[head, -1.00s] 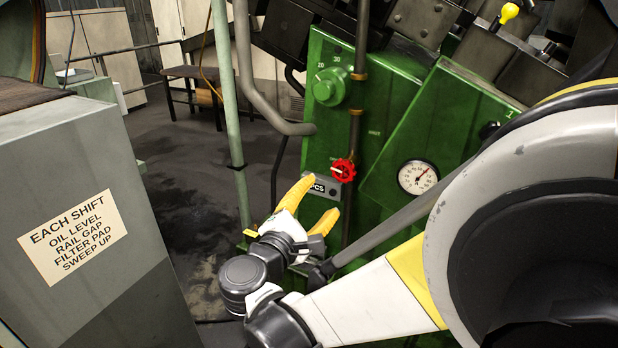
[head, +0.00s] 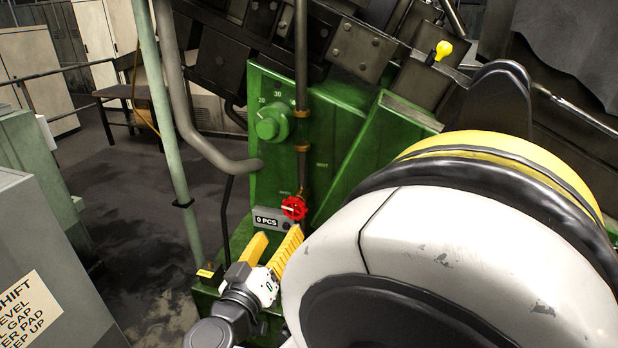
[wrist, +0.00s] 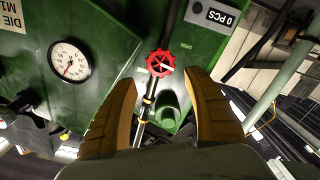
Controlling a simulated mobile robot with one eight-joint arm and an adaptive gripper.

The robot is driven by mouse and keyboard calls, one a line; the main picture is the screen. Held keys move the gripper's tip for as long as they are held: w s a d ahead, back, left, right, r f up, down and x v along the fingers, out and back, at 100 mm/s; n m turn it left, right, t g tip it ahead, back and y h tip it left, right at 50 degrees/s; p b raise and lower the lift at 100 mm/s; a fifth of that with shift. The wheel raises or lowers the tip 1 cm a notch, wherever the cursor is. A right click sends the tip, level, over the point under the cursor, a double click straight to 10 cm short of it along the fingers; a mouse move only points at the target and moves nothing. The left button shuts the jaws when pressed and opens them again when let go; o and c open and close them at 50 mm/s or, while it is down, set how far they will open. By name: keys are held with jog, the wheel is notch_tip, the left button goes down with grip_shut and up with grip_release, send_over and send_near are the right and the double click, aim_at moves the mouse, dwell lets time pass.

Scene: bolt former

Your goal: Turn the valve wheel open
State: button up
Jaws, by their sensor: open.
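The red valve wheel (head: 294,207) sits on a vertical pipe at the front of the green machine, just right of the "0 PCS" counter. In the wrist view the wheel (wrist: 160,63) lies ahead of and between my yellow fingers, beyond their tips. My gripper (head: 276,240) is open and empty, just below and left of the wheel in the head view, with a finger tip close to it. In the wrist view my gripper (wrist: 162,85) shows its two fingers spread wide. I see no clear contact with the wheel.
The counter box (head: 270,218) is beside the wheel. A green dial knob (head: 268,128) is above. A gauge (wrist: 68,60) shows in the wrist view. A grey pipe (head: 195,120) and pale green post (head: 165,110) stand left. A grey cabinet (head: 30,240) is at the left.

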aim_at(294, 209)
jog(key=shift+m, duration=0.5)
jog(key=b+x, duration=0.2)
jog(key=x, duration=0.8)
jog(key=shift+w, duration=0.4)
jog(key=c, duration=0.9)
